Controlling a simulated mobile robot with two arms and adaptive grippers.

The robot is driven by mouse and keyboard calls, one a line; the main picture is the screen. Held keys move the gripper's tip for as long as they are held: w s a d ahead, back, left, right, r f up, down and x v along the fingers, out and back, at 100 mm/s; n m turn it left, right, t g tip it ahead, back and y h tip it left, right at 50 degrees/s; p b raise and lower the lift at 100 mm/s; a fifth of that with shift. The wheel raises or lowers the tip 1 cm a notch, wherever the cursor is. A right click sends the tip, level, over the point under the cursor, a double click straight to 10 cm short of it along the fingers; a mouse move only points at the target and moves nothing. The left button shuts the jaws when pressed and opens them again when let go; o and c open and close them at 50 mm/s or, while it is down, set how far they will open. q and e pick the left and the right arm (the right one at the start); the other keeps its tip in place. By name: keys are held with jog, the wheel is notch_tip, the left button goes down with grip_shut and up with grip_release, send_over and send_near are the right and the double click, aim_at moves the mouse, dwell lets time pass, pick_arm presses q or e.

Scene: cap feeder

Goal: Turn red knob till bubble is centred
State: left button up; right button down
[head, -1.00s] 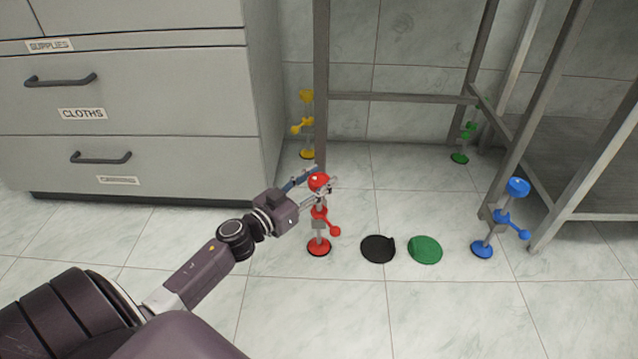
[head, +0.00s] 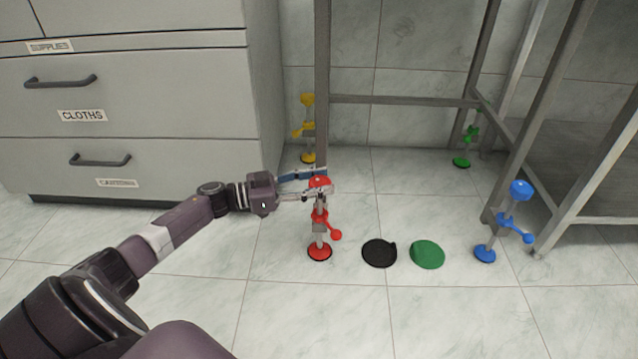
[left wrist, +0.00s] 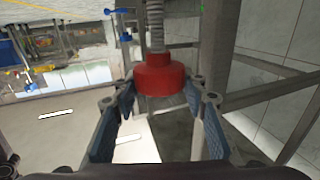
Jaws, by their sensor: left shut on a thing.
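The red knob (head: 320,183) tops the red-footed adjustable leg at the front of the table frame. My left gripper (head: 318,188) is shut on the red knob, reaching it from the left, with a finger on either side. In the left wrist view the red knob (left wrist: 159,75) sits between the blue-padded fingers (left wrist: 160,105), with a threaded rod beyond it. Below the knob are a red lever (head: 334,234) and a red foot (head: 320,252) on the floor. No bubble or level shows in these views. My right gripper is not in view.
A yellow leg (head: 307,130), a green leg (head: 467,148) and a blue leg (head: 505,222) stand at the other table posts. A black disc (head: 379,253) and a green disc (head: 427,254) lie on the floor right of the red foot. Grey drawers (head: 130,110) stand at left.

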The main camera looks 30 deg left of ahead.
pick_arm(q)
jog(key=shift+f, duration=0.15)
jog(key=o, duration=1.2)
jog(key=shift+c, duration=0.2)
jog(key=v, duration=1.2)
